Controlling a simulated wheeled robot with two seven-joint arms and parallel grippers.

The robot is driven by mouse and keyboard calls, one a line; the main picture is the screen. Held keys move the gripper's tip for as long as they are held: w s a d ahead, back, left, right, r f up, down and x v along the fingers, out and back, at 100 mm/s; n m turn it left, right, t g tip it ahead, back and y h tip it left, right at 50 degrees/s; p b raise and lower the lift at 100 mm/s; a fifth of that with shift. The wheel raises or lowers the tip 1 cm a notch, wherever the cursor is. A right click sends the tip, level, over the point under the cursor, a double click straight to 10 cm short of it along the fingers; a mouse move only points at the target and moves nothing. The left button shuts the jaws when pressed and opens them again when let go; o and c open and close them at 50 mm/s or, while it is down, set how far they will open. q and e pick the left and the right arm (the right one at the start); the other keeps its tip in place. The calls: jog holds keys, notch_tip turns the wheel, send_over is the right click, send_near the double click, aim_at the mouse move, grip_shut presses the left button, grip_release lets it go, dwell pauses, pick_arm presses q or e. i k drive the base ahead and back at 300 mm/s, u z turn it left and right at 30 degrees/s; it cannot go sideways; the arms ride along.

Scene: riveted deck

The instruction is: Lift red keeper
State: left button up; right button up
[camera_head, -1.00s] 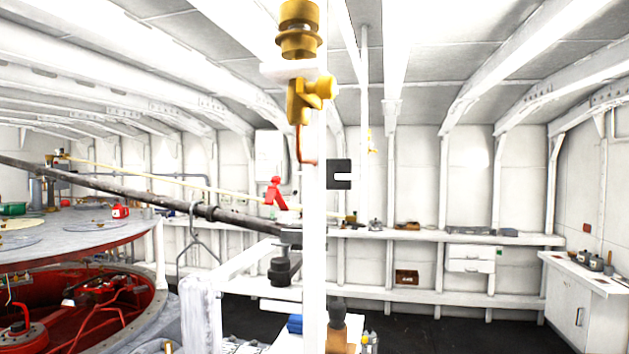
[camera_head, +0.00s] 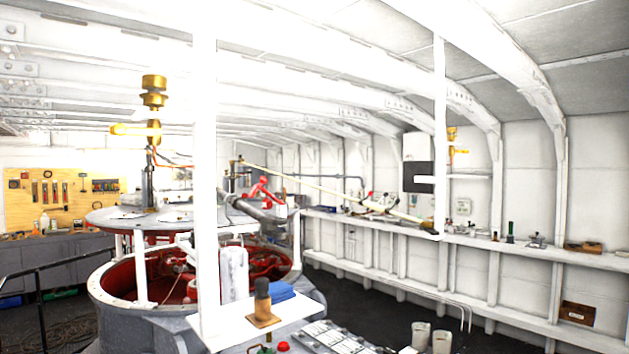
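A small red angled piece (camera_head: 262,188), which looks like the red keeper, shows near the middle, above the round drum-like machine and close to the pipes and a long pale rod. It is far off and small, so I cannot tell what it touches or how it is held. Neither of my grippers is in the picture.
A white post (camera_head: 206,120) stands close in front, with a small white shelf (camera_head: 228,328) holding a wooden-based tool. The machine (camera_head: 110,290) has a red interior. A dark railing (camera_head: 38,300) stands left. Dark floor (camera_head: 375,300) shows right of the machine.

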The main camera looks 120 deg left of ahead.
aim_at(262, 180)
jog(key=i, duration=0.1)
jog(key=u, duration=3.3)
